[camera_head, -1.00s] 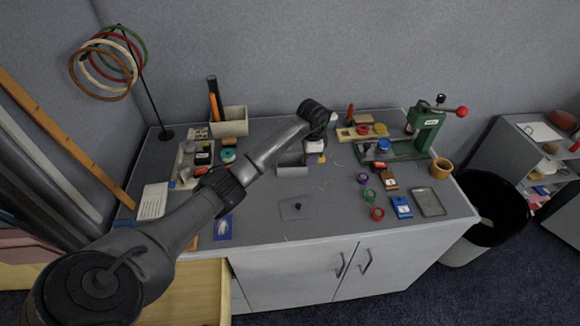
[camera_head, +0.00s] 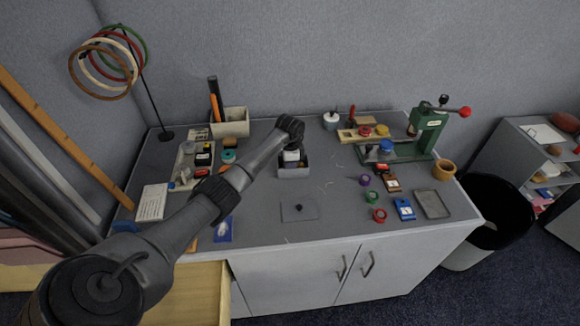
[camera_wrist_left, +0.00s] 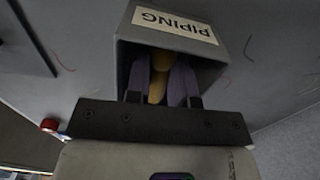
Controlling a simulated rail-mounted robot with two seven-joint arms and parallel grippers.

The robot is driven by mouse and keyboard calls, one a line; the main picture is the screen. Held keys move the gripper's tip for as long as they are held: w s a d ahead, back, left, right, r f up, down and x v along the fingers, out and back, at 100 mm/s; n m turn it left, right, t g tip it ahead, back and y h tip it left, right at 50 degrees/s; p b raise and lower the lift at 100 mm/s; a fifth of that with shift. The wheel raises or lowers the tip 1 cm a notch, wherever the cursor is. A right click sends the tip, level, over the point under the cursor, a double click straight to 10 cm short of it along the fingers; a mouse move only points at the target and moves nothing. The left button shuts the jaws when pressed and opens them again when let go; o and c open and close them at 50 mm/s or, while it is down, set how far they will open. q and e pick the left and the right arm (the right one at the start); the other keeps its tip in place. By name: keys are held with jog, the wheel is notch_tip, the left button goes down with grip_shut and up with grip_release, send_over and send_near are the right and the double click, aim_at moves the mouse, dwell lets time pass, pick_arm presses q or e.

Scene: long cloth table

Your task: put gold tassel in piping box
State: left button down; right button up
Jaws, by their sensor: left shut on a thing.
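The piping box is a small open grey box (camera_head: 295,172) near the middle of the table. In the left wrist view its label reads PIPING on the wall (camera_wrist_left: 174,24). My left gripper (camera_head: 292,160) is over the box, with its fingers (camera_wrist_left: 160,88) reaching into the opening. The fingers are shut on a gold-yellow piece, the gold tassel (camera_wrist_left: 157,90), which shows between them in the left wrist view. The tassel is hidden in the head view. Whether it touches the box floor I cannot tell. My right gripper is not in view.
A green press (camera_head: 428,130) stands at the right. Several spools, including a purple one (camera_head: 365,180), lie right of the box. The table front is mostly clear around a thin plate (camera_head: 299,211).

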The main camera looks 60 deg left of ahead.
pick_arm(q)
jog(key=shift+f, duration=0.4)
jog(key=shift+f, duration=0.1)
jog(key=c, duration=1.3)
grip_release()
jog(key=shift+o, duration=0.2)
